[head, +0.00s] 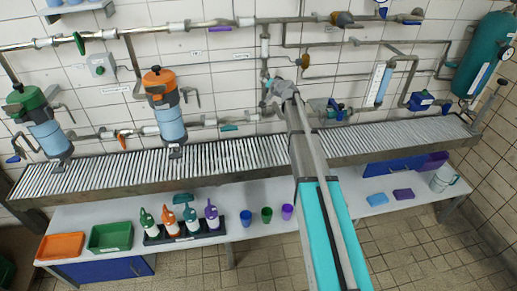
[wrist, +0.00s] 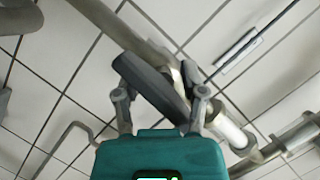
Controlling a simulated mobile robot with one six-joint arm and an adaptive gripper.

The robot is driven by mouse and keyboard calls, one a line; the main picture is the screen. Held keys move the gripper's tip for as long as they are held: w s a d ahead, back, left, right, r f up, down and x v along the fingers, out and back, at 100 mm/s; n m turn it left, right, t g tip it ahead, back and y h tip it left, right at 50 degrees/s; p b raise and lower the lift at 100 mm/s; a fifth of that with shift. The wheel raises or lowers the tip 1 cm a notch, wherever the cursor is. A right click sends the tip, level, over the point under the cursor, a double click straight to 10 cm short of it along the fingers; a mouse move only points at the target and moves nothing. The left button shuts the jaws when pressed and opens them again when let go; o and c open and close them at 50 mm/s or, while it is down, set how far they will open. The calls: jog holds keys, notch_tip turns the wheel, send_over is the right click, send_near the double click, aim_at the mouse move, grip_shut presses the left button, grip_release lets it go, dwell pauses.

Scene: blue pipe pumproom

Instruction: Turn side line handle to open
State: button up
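A dark grey lever handle (wrist: 150,86) lies slantwise across the middle of the wrist view, at a pale metal pipe fitting. I take it for the side line handle. My gripper (wrist: 158,82) has its two fingers apart, one on each side of the handle. Whether the fingers touch the handle is unclear, as the handle covers part of the space between them. In the head view my gripper (head: 278,88) is at the vertical pipe (head: 265,48) on the tiled wall; my arm and gripper hide the handle there.
A thick pipe (wrist: 108,22) and a thinner pipe (wrist: 288,138) run close to my gripper. Below are a slatted grey shelf (head: 225,155) and a white bench (head: 335,213) with bottles, cups and trays. An orange-topped pump (head: 160,85) stands left, a teal tank (head: 485,55) right.

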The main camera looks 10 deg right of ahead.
jog(key=m+t+y+b, duration=0.1)
jog(key=m+b, duration=0.1)
jog(key=m, duration=0.1)
jog(key=shift+a+y, duration=0.15)
jog(key=shift+y, duration=0.25)
jog(key=m+t+y+b, duration=0.1)
jog(key=m+b, duration=0.1)
jog(key=m, duration=0.2)
jog(key=shift+r, duration=0.1)
jog(key=f+v, duration=0.1)
jog(key=v, duration=1.3)
jog(key=s+a+f+n+g+p, duration=0.1)
jog(key=s+a+f+n+g, duration=0.3)
jog(key=s+a, duration=0.3)
jog(key=s+a+f+n+g, duration=0.5)
jog(key=s+a+g, duration=0.1)
jog(key=s, duration=0.3)
jog(key=shift+a+f+n+p, duration=0.2)
jog(key=shift+a+n+p, duration=0.1)
jog(key=shift+a+p, duration=0.1)
jog(key=shift+s, duration=0.1)
